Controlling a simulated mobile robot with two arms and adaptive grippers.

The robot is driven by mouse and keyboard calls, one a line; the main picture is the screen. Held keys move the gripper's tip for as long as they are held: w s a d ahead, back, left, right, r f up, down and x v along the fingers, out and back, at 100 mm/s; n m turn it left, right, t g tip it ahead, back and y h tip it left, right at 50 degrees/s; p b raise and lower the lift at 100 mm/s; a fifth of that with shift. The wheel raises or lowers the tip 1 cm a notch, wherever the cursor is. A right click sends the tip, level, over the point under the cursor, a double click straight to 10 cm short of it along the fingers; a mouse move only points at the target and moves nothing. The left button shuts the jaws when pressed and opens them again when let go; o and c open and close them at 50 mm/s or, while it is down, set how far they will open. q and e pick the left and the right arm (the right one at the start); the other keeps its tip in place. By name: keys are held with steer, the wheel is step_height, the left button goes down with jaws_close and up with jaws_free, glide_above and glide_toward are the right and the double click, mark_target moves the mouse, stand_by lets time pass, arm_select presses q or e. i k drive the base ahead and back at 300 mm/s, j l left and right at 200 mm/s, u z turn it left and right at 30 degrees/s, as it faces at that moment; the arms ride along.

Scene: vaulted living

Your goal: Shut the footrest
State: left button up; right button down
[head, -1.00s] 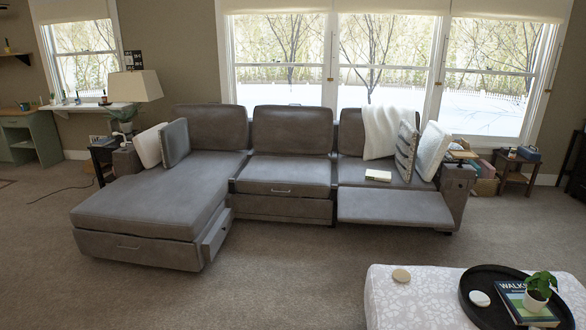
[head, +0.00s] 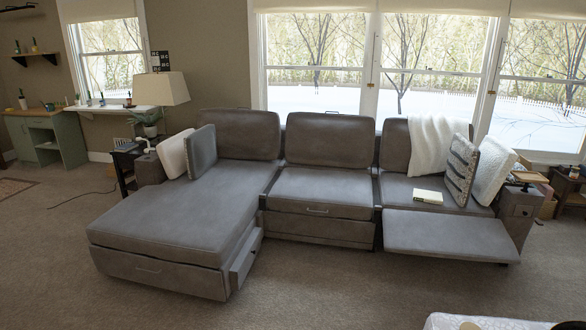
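The grey sectional sofa (head: 325,188) stands in front of the windows. Its footrest (head: 450,236) is extended at the right seat, a flat grey panel sticking out forward above the carpet. The right seat (head: 408,190) behind it holds a book, a throw and pillows. Neither of my grippers shows in the head view.
The chaise (head: 170,230) reaches forward on the left, with a drawer (head: 245,262) pulled out at its side. A patterned white ottoman (head: 490,322) shows at the bottom right edge. Open carpet (head: 350,285) lies in front of the middle seat and footrest.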

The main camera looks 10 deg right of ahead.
mark_target(409, 232)
steer(key=i+z, duration=0.2)
steer(key=i, duration=0.7)
steer(key=i+j+z, duration=0.25)
steer(key=i, duration=0.7)
steer(key=l, duration=0.1)
